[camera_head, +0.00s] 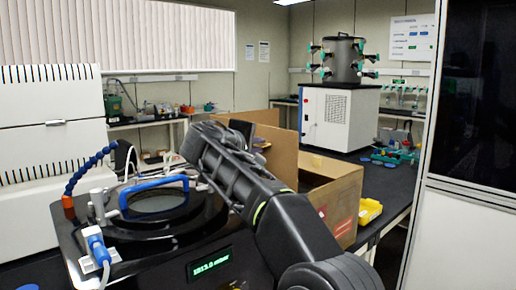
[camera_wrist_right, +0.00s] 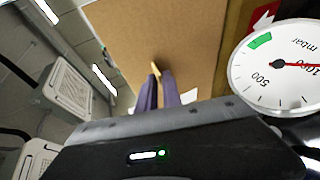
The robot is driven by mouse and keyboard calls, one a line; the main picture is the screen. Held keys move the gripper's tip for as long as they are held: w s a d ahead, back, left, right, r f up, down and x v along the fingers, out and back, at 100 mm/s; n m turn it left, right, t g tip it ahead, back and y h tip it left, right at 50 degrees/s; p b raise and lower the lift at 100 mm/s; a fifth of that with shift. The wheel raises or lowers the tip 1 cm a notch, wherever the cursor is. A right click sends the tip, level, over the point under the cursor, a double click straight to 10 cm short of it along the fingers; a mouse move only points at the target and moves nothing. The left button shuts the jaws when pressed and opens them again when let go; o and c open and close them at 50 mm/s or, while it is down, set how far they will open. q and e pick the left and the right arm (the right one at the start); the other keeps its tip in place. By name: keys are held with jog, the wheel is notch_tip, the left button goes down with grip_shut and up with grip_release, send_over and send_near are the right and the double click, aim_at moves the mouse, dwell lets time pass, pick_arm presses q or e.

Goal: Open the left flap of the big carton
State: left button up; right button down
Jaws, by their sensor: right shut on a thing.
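The big carton (camera_head: 342,205) is a brown cardboard box on the dark bench, right of my right arm. Its top looks at least partly open, and brown panels (camera_head: 283,155) stand up at its left and back. My right arm crosses the middle of the head view and hides part of the carton's left side. In the right wrist view my right gripper (camera_wrist_right: 158,78) has its two purple-grey fingers close together, shut on a thin tan cardboard edge of the flap (camera_wrist_right: 165,35). The broad brown face fills the upper middle there. My left gripper is not in view.
A black device with a blue-handled round lid (camera_head: 155,195) stands left of the arm. A pressure gauge (camera_wrist_right: 290,65) is close at the right in the wrist view. A yellow bin (camera_head: 369,211) sits right of the carton, and a white-cased freeze dryer (camera_head: 338,118) behind it.

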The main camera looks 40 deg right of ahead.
jog(key=shift+f, duration=0.4)
jog(key=c, duration=1.6)
grip_release()
jog(key=shift+d, duration=0.1)
jog(key=shift+w, duration=0.1)
jog(key=shift+r, duration=0.15)
jog(key=b+v, duration=0.1)
jog(key=v, duration=0.7)
